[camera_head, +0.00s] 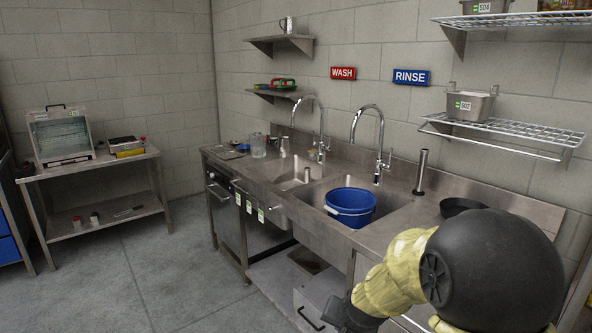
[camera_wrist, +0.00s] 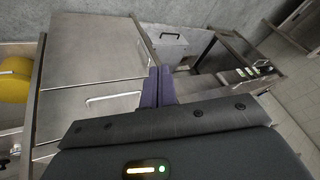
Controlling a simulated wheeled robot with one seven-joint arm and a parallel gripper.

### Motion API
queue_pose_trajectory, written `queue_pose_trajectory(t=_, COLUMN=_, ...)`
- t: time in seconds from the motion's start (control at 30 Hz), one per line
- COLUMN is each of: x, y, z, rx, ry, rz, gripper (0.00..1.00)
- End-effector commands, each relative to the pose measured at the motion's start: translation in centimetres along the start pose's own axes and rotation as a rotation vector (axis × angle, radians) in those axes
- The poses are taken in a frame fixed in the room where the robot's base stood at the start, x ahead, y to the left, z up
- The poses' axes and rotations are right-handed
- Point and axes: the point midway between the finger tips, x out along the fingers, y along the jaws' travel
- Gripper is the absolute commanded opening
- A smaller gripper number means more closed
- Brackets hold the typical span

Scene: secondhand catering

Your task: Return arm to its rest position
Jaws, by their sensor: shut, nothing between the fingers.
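My arm (camera_head: 395,275), pale yellow with a large black rounded joint, reaches in from the lower right of the head view, in front of the sink counter. Its dark far end (camera_head: 345,318) runs toward the bottom edge, and the fingers cannot be made out there. In the wrist view my gripper (camera_wrist: 158,86) shows two purple fingers side by side, shut with nothing between them. Behind them are steel cabinet fronts (camera_wrist: 95,50) with bar handles; no contact with them is visible.
The steel sink counter (camera_head: 235,165) holds a blue bucket (camera_head: 351,206) and a black pan (camera_head: 461,207). A grey lidded box (camera_head: 318,298) sits beneath; it also shows in the wrist view (camera_wrist: 168,42). A wire shelf (camera_head: 510,133) hangs above right. Floor at left is clear.

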Motion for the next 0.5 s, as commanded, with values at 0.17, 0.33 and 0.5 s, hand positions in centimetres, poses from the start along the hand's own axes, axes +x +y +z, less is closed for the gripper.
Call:
queue_pose_trajectory(t=0.17, x=-4.2, y=4.3, z=4.9, rx=-0.206, ry=-0.125, rz=0.069, gripper=0.0)
queue_pose_trajectory(t=0.33, x=-7.1, y=7.7, z=8.7, rx=-0.348, ry=-0.225, rz=0.121, gripper=0.0)
queue_pose_trajectory(t=0.5, x=-10.0, y=9.5, z=10.5, rx=-0.437, ry=-0.293, rz=0.155, gripper=0.0)
